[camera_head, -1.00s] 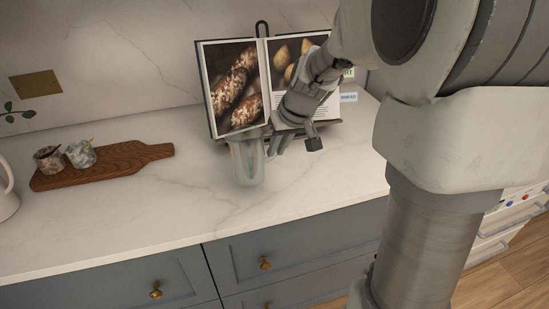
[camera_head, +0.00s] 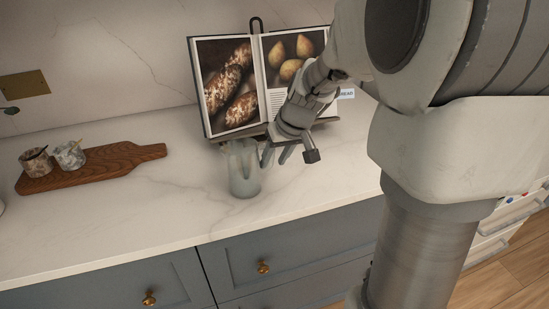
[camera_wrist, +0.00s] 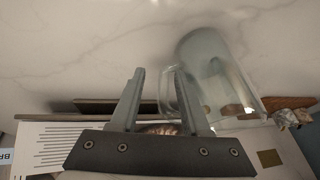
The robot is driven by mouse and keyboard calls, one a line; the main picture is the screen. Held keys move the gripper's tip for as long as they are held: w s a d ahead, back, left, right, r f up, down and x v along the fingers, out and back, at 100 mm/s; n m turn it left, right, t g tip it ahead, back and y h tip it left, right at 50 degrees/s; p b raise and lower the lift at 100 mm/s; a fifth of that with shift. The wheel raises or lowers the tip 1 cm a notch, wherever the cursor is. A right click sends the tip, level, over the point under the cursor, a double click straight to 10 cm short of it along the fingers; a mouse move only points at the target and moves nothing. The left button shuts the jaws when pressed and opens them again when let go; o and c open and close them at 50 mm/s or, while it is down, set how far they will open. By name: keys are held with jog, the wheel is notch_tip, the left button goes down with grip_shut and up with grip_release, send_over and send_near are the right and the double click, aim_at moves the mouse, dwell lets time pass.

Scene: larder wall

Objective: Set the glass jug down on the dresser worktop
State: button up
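The clear glass jug (camera_head: 244,172) stands upright on the pale marble dresser worktop (camera_head: 150,205), in front of the cookbook. My gripper (camera_head: 275,158) is just right of the jug, at its handle side. In the wrist view the two fingers of my gripper (camera_wrist: 163,92) are spread with a clear gap between them. The jug (camera_wrist: 207,62) shows there to the right of the fingers, its handle close to the right finger. I cannot tell whether that finger touches the handle. The jug's base appears to rest on the worktop.
An open cookbook (camera_head: 228,85) on a stand is close behind the jug. A wooden board (camera_head: 110,163) with two small jars lies to the left. The worktop is bare between board and jug and towards its front edge. A small label (camera_head: 346,93) stands at right.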

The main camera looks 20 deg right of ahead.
jog(key=shift+r, duration=0.1)
jog(key=shift+r, duration=0.3)
jog(key=p+v, duration=0.2)
jog(key=v, duration=0.9)
jog(key=shift+r, duration=0.2)
jog(key=shift+s, duration=0.15)
jog(key=s+a+r+h+p, duration=0.1)
jog(key=s+a+r+p, duration=0.2)
jog(key=s, duration=0.6)
jog(key=s+a+r+t+p, duration=0.1)
jog(key=s+a+r+p, duration=0.2)
jog(key=s, duration=0.6)
jog(key=shift+r+m+h+p, duration=0.4)
jog(key=shift+r+p, duration=0.25)
jog(key=shift+p, duration=0.15)
jog(key=shift+a, duration=0.15)
